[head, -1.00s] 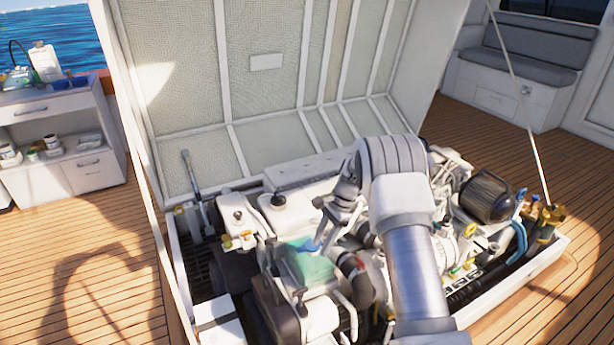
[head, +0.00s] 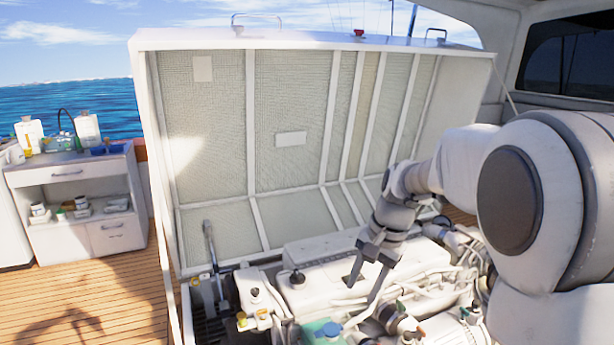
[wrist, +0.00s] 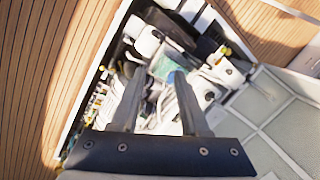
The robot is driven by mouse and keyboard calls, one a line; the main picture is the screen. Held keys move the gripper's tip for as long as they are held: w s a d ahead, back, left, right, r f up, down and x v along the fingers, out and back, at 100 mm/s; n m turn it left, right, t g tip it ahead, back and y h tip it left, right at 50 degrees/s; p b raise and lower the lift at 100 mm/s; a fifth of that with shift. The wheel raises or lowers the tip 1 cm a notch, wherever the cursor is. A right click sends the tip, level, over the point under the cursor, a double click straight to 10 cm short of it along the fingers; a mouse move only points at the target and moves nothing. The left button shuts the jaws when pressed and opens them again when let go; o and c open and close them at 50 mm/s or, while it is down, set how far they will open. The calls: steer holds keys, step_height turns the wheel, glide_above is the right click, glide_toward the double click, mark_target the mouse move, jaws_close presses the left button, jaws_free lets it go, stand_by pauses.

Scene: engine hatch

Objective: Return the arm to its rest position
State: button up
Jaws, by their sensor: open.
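My gripper (head: 362,290) is open and empty in the head view, pointing down above the engine (head: 340,270). My arm reaches in from the right and hides the engine's right side. In the wrist view both fingers of my gripper (wrist: 155,88) stand apart with nothing between them, and the engine bay lies below. A green-blue tank (head: 322,335) with a blue cap shows at the bottom of the head view, and also between the fingers in the wrist view (wrist: 162,67).
The raised hatch lid (head: 290,95) stands behind the engine. A white cabinet (head: 75,190) with bottles and jars stands at the left. Wooden deck (head: 95,295) lies clear between cabinet and hatch. Windows (head: 570,60) are at the upper right.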

steer(key=s+d+r+n+t+h, duration=0.1)
steer(key=s+r+n+t, duration=0.2)
steer(key=s, duration=0.9)
steer(key=s+d+r+n+t+h, duration=0.15)
steer(key=s+r+n, duration=0.25)
steer(key=s, duration=0.7)
step_height(320, 180, up, 13)
steer(key=p, duration=1.3)
steer(key=shift+s+d+f, duration=0.15)
steer(key=shift+s, duration=0.2)
